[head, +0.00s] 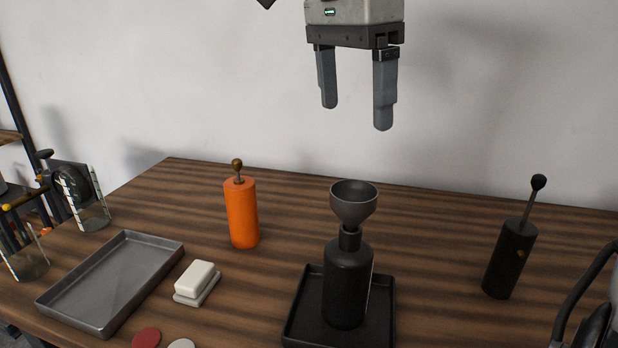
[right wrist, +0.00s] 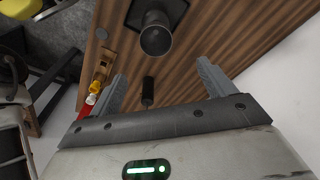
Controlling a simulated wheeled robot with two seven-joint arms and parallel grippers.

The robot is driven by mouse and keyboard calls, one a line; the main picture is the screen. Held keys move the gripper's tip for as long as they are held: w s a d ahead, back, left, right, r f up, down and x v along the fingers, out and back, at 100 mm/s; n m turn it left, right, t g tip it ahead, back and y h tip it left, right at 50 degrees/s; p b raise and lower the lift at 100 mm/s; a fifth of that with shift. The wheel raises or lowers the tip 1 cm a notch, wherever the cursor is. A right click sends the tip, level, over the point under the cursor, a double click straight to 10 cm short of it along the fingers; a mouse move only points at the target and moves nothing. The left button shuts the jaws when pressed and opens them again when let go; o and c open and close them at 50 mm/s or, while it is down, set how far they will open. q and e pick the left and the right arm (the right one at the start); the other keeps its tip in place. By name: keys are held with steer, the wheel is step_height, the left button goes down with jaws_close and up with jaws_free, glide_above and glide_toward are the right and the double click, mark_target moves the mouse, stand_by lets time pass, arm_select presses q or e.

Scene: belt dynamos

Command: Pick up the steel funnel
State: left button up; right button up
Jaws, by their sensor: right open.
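The steel funnel (head: 354,206) is a grey cone with its wide mouth up. It sits in the neck of a black bottle (head: 347,285), which stands upright on a black tray (head: 292,330). My right gripper (head: 356,117) is open and empty, pointing down, well above the funnel and apart from it. In the right wrist view the funnel (right wrist: 156,40) shows beyond the open fingers (right wrist: 161,70). The funnel's spout is hidden inside the bottle neck. My left gripper is not in view.
An orange cylinder (head: 242,212) with a knob stands left of the bottle, and a black cylinder (head: 510,258) with a rod stands right. A metal tray (head: 58,300) and a white block (head: 195,279) lie at left. The wall is behind the wooden table (head: 430,235).

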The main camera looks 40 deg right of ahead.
glide_above(353, 190)
steer(key=f, duration=0.5)
steer(key=shift+s+f, duration=0.1)
steer(key=shift+s, duration=0.2)
steer(key=f, duration=0.4)
steer(key=shift+w+d+f, duration=0.1)
steer(key=shift+d+f, duration=0.05)
steer(key=shift+d, duration=0.15)
steer(key=shift+f, duration=0.4)
steer(key=f, duration=0.4)
steer(key=shift+w+a+f, duration=0.15)
steer(key=shift+a+f, duration=0.05)
steer(key=shift+f, duration=0.45)
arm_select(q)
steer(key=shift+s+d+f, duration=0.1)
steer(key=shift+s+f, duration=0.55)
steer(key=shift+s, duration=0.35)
arm_select(e)
steer(key=shift+c, duration=0.3)
